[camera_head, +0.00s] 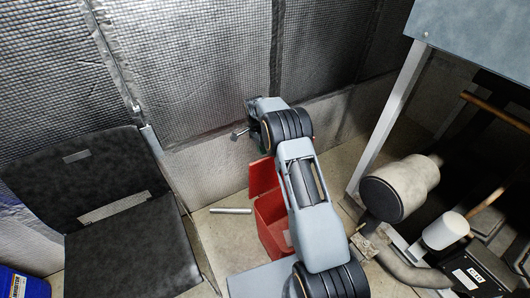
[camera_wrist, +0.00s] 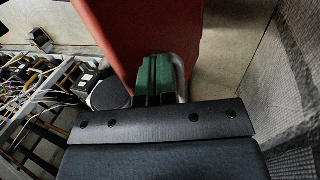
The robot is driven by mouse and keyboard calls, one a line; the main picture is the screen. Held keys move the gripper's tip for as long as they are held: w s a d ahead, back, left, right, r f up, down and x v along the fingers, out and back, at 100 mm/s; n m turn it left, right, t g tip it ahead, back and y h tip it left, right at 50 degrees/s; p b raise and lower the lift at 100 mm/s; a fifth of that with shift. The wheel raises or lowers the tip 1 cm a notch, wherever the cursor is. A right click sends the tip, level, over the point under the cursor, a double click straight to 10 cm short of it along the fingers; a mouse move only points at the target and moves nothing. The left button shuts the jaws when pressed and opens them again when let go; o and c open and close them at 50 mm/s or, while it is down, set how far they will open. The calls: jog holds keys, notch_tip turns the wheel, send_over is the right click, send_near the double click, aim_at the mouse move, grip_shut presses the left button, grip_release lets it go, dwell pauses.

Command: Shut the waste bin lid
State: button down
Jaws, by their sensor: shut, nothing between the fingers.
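The red waste bin (camera_head: 271,232) stands on the floor, partly hidden behind my arm. Its red lid (camera_head: 262,177) is raised, standing up at the bin's back. In the wrist view the lid is a large red panel (camera_wrist: 150,28) just beyond my gripper (camera_wrist: 160,72). The green fingers are shut together and empty, close to the red panel; I cannot tell if they touch it. A curved metal bar (camera_wrist: 180,78) shows beside the fingers. In the head view my gripper is mostly hidden by the wrist, above the lid near the wall.
A metal tube (camera_head: 230,210) lies on the floor left of the bin. A dark chair-like panel unit (camera_head: 115,215) stands at left, with a blue container (camera_head: 22,284) in the corner. Compressor pipework and a cylinder (camera_head: 400,188) crowd the right. A quilted wall (camera_head: 190,70) is close behind.

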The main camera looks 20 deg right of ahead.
jog(key=shift+s+d+f, duration=0.15)
jog(key=shift+s+d, duration=0.05)
jog(key=shift+s, duration=0.6)
